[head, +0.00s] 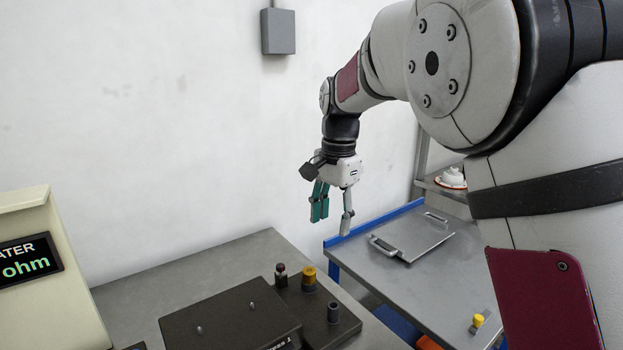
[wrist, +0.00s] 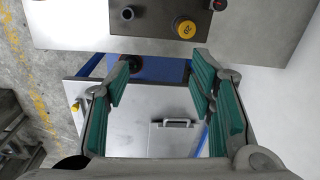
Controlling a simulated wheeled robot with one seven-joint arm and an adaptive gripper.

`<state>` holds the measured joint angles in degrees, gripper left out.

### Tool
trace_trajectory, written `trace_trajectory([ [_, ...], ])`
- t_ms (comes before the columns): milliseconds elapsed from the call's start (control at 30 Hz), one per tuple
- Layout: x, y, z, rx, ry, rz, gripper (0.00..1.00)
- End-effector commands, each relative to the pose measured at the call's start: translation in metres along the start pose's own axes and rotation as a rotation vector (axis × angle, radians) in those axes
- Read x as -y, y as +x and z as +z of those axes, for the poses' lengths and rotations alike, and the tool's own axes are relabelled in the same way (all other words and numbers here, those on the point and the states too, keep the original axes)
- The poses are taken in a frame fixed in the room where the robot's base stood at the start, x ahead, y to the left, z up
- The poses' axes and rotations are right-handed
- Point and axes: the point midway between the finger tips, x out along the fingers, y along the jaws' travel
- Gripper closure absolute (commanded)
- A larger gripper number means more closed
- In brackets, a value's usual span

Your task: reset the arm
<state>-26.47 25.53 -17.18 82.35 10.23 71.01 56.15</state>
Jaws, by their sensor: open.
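My gripper (head: 332,214) hangs pointing down in front of the white wall in the head view, above the gap between the grey bench and the blue-edged table. Its teal-padded fingers are spread apart with nothing between them. My arm reaches out from the right side of the head view, bent down at the wrist.
The grey bench (head: 222,265) carries a dark control box (head: 232,318), a yellow knob (head: 309,277) and a beige unit (head: 45,270) with a lit display. The blue-edged table (head: 440,285) holds a metal plate with handles (head: 412,238) and a small yellow-topped part (head: 477,321).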

Motion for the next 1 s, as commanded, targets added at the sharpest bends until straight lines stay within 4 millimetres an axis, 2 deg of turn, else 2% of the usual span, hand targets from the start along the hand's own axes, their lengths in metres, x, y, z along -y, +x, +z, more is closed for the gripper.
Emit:
trace_trajectory([
  [33, -0.017, -0.015, 0.000, 0.003, -0.022, -0.018, 0.50],
  [200, -0.068, -0.048, 0.004, -0.003, -0.122, -0.065, 0.50],
  [500, -0.168, -0.088, 0.029, -0.058, -0.331, -0.135, 0.50],
  [767, -0.257, -0.097, 0.068, -0.157, -0.543, -0.159, 0.50],
  [900, -0.302, -0.088, 0.091, -0.226, -0.662, -0.148, 0.50],
  [1000, -0.328, -0.079, 0.105, -0.271, -0.733, -0.131, 0.50],
])
